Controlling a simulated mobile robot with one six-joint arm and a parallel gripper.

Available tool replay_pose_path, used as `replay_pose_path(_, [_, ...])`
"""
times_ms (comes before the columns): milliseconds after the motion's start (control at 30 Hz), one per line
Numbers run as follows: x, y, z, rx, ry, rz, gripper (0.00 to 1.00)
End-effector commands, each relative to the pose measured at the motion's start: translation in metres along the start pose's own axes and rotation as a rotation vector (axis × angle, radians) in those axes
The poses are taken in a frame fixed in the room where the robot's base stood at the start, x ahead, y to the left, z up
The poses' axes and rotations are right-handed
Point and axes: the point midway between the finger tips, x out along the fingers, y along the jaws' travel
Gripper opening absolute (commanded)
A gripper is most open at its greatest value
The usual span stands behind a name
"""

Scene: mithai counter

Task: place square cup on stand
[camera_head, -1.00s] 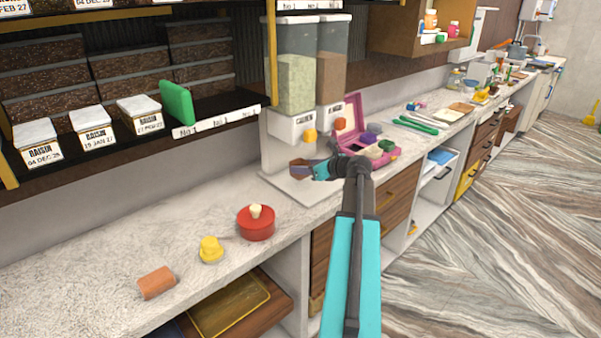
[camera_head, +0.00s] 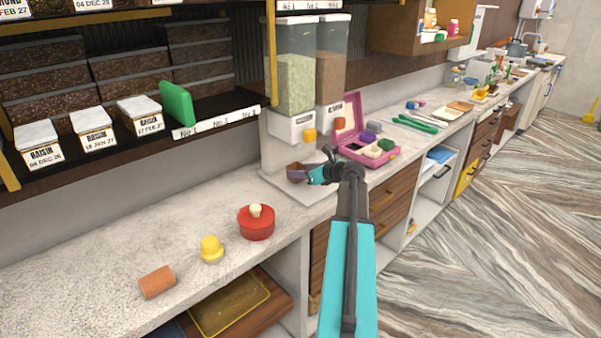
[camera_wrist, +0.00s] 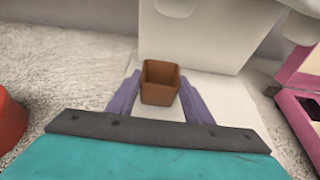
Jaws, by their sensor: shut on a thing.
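The square cup (camera_wrist: 160,92) is small, brown and open at the top. In the wrist view it sits upright between the two purple fingers of my gripper (camera_wrist: 161,98), which is shut on it. In the head view the cup (camera_head: 296,173) shows at the left tip of my gripper (camera_head: 306,174). The stand (camera_head: 300,193) is the pale base plate below the dispensers, and in the wrist view it (camera_wrist: 215,95) lies beneath and around the cup. I cannot tell whether the cup touches the plate.
Two clear dispensers (camera_head: 292,75) rise behind the plate, with an orange knob (camera_head: 309,135) facing out. A pink open box (camera_head: 352,125) stands to the right. A red lidded pot (camera_head: 256,222), a yellow item (camera_head: 211,249) and a brown cylinder (camera_head: 157,282) lie on the counter at left.

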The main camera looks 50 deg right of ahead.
Motion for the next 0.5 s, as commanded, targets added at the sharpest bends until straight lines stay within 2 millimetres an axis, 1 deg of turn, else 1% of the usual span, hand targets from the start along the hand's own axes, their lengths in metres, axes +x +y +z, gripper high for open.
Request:
replay_pose_path(133, [0.0026, 0.0001, -0.0060, -0.001, 0.000, -0.001, 0.25])
replay_pose_path(500, [0.0036, 0.0004, -0.0080, -0.001, 0.000, 0.000, 0.25])
